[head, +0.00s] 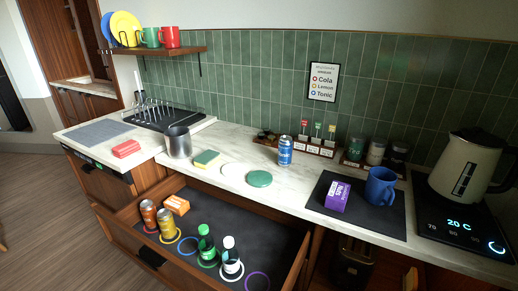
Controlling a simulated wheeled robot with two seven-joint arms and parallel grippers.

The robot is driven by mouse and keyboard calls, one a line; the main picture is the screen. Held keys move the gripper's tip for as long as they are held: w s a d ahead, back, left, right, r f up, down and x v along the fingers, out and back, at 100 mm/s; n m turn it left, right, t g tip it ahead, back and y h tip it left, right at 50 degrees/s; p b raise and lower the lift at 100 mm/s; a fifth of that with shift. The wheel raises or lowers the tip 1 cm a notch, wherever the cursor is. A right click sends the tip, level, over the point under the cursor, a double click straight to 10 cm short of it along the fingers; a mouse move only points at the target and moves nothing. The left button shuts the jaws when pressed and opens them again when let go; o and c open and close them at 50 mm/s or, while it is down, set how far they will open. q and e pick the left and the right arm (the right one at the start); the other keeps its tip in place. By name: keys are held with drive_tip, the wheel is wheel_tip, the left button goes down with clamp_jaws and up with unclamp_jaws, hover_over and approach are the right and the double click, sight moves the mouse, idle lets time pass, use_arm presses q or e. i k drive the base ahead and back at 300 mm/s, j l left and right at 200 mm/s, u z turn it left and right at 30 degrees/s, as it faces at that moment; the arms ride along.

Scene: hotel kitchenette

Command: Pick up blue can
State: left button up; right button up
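The blue can (285,152) stands upright on the pale marble counter (232,207), near the middle of the picture. It has a white marking and a silvery top. It stands just left of a small rack with coloured tags (314,147), with the green disc in front and to its left. Nothing is holding it. Neither of my grippers is in view.
An open drawer (300,262) below holds an orange-red can (148,213), a yellow can (166,226), an orange box (177,204) and two bottles. A metal cup (179,142), sponge (206,158) and green disc (259,179) stand left of the can; a purple box (336,196), blue mug (380,186) and kettle (466,168) are right.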

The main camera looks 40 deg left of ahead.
sight(286, 144)
drive_tip(key=u, duration=1.2)
drive_tip(key=i+l, duration=0.15)
drive_tip(key=i, duration=0.25)
